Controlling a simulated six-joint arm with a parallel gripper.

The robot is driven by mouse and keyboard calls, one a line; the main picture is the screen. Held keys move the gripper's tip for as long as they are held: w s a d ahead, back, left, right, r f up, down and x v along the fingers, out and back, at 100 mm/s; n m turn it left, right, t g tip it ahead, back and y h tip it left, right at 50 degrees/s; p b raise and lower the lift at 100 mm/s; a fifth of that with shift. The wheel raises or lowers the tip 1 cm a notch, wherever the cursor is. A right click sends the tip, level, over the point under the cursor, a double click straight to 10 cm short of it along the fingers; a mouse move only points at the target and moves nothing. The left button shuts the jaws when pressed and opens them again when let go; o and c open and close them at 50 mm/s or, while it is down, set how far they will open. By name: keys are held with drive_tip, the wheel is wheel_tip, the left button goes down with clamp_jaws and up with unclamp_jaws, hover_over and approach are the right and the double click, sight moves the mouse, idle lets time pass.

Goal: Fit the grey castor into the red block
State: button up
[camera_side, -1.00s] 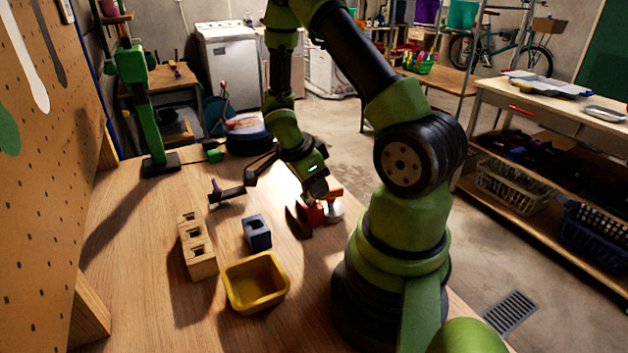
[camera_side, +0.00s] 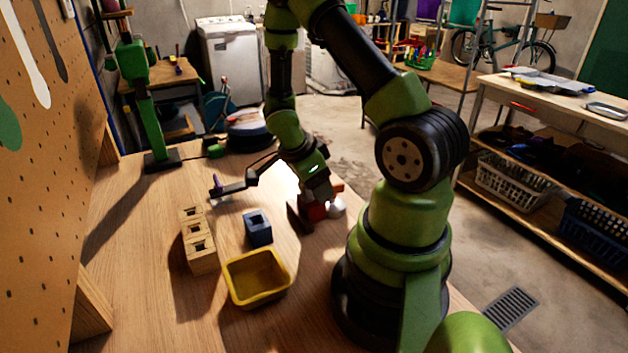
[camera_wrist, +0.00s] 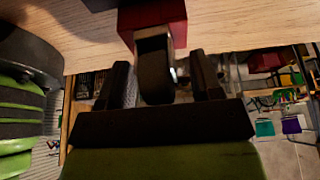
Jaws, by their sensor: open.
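The red block (camera_side: 316,212) is low by the wood bench top, beneath my gripper (camera_side: 316,208), which partly hides it. It also shows at the top of the wrist view (camera_wrist: 158,22). The grey castor (camera_side: 337,206) is beside the red block on its right in the side view. In the wrist view the castor's dark-looking wheel (camera_wrist: 154,72) meets the red block, with no clear gap. Whether its stem is seated is hidden. My gripper (camera_wrist: 160,64) is open, with one finger on each side of the wheel and visible space between.
A navy block with a square hole (camera_side: 257,228), a yellow tray (camera_side: 257,277) and a row of tan holed blocks (camera_side: 197,245) stand left of my gripper. A dark bracket with a purple piece (camera_side: 217,187) lies farther left.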

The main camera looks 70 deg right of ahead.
drive_tip(key=v, duration=0.9)
drive_tip(key=shift+w+r, duration=0.1)
drive_tip(key=shift+r, duration=0.05)
drive_tip(key=shift+a+r, duration=0.15)
drive_tip(key=shift+r, duration=0.15)
drive_tip(key=s+a+r+n+t+y, duration=0.2)
drive_tip(key=a+r+n+t, duration=0.3)
drive_tip(key=a+r+n, duration=0.3)
drive_tip(key=s+a+r+n+t+y, duration=0.3)
drive_tip(key=a+r+n+t, duration=0.2)
drive_tip(key=n, duration=1)
drive_tip(key=a+r, duration=0.3)
drive_tip(key=a, duration=0.1)
drive_tip(key=shift+s+r, duration=0.15)
drive_tip(key=shift+r, duration=0.15)
